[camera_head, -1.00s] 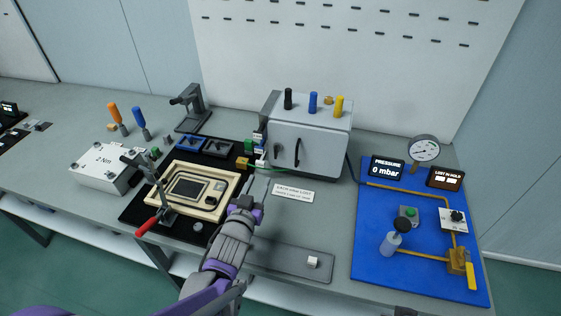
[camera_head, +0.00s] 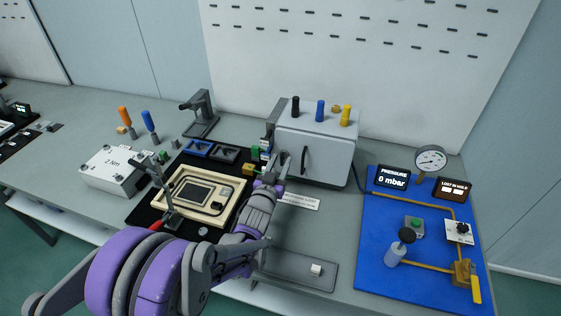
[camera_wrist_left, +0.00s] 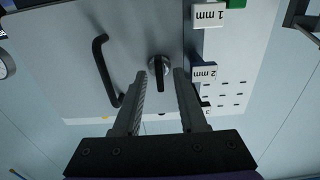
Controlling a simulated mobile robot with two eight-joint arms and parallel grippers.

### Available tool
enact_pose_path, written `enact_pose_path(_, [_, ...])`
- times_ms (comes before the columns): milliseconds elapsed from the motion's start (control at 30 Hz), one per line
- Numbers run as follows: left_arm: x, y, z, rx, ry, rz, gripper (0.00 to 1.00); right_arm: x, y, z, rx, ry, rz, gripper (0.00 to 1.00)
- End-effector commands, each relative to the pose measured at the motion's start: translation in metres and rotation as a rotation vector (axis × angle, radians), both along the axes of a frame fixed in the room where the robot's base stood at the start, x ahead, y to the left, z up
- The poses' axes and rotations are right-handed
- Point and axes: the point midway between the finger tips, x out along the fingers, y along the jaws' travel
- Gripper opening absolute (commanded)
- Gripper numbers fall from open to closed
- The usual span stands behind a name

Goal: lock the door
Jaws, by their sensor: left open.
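The grey cabinet (camera_head: 330,148) stands at the back middle with its door (camera_head: 322,160) closed. The door has a black curved handle (camera_head: 305,160), which also shows in the left wrist view (camera_wrist_left: 104,70). A round turn knob with a dark lever (camera_wrist_left: 160,72) sits on the door beside the handle; the lever points down in the left wrist view. My left gripper (camera_head: 283,162) is in front of the door at the knob. In the left wrist view its open fingers (camera_wrist_left: 166,84) stand on either side of the lever; contact cannot be told. My right gripper is not in view.
Blocks marked 1 mm (camera_wrist_left: 207,14) and 2 mm (camera_wrist_left: 203,72) are beside the cabinet, close to my left fingers. A black mat with a beige fixture (camera_head: 203,213) lies left of my arm. A blue pressure panel (camera_head: 385,287) lies at right.

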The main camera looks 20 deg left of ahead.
Motion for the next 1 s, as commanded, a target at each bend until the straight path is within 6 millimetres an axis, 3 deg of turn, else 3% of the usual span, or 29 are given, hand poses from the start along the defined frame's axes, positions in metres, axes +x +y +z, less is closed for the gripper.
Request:
enact_pose_path(267, [0.0020,-0.0003,-0.0001,-0.001,0.000,0.000,0.41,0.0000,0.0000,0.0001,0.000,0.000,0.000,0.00])
enact_pose_path(500, [0.0019,-0.0002,0.0000,-0.001,0.000,0.000,0.02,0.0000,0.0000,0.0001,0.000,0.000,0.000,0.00])
enact_pose_path(533, [0.0019,-0.0002,0.0000,-0.001,0.000,0.000,0.00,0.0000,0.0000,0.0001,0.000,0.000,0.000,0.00])
enact_pose_path(1000, [0.0018,-0.0004,-0.0003,0.035,-0.001,0.000,0.00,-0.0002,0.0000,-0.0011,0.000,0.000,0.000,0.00])
